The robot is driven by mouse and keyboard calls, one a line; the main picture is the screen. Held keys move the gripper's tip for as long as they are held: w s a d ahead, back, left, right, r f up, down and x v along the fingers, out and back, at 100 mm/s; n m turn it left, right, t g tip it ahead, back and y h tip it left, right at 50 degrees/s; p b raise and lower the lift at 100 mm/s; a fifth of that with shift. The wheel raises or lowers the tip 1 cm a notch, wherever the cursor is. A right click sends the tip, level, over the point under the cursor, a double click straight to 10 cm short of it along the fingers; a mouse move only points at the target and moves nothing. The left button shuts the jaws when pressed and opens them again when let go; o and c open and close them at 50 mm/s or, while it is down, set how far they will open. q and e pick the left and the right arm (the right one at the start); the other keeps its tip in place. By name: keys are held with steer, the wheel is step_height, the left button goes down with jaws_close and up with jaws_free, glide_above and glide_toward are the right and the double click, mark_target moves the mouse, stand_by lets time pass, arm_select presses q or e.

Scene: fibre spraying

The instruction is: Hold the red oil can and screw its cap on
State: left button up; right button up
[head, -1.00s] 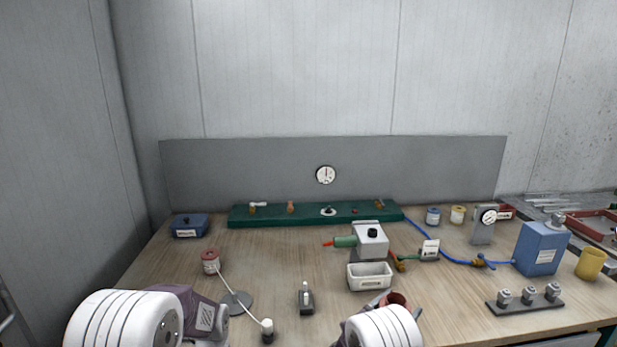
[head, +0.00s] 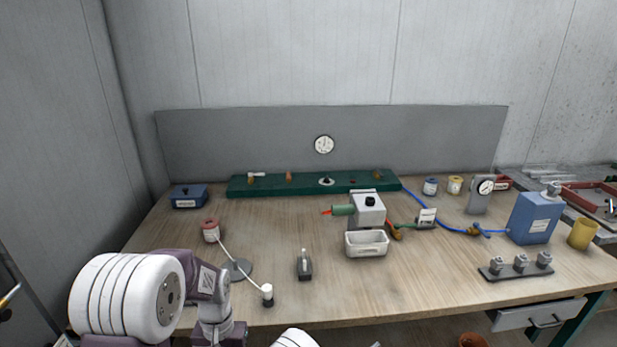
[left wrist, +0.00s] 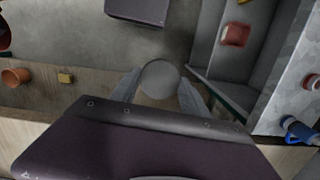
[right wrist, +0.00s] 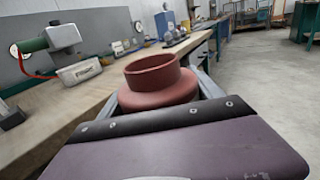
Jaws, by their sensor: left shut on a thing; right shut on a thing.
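The red oil can (right wrist: 155,90) shows in the right wrist view as a round red body with a wide open neck; no cap is on it. My right gripper (right wrist: 160,86) is shut on it, with one finger at each side. In the left wrist view my left gripper (left wrist: 160,84) is shut on a round grey disc (left wrist: 160,77), apparently the cap seen from above. The disc hides whatever is below it. In the head view neither set of fingers shows clearly, and the can is out of sight.
A small brown pot (head: 473,341) shows below the bench.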

steer(key=w+a+r+n+t+y, duration=0.1)
steer(key=a+n+t+y, duration=0.2)
steer(key=a, duration=1.1)
steer(key=shift+w+a+r+n+t+y, duration=0.3)
steer(key=shift+w+a+r+t+y, duration=0.1)
steer(key=shift+t+y, duration=0.15)
arm_select(q)
steer(key=shift+s, duration=0.1)
steer(key=shift+s+r, duration=0.1)
steer(key=shift+s, duration=0.3)
steer(key=shift+m, duration=0.3)
steer(key=r, duration=0.1)
steer(key=d+r, duration=0.1)
steer(key=r, duration=0.1)
steer(key=w+r, duration=0.1)
steer(key=shift+d+r, duration=0.15)
steer(key=shift+d, duration=0.1)
steer(key=d+r+m, duration=0.3)
steer(key=d+r, duration=0.1)
steer(key=d, duration=0.6)
steer(key=d+r+m, duration=0.3)
steer(key=d+r, duration=0.2)
steer(key=d, duration=0.5)
steer(key=shift+r+y, duration=0.15)
steer(key=shift+y, duration=0.25)
arm_select(e)
steer(key=shift+s, duration=0.1)
arm_select(q)
steer(key=shift+w+a, duration=0.1)
steer(key=shift+w, duration=0.05)
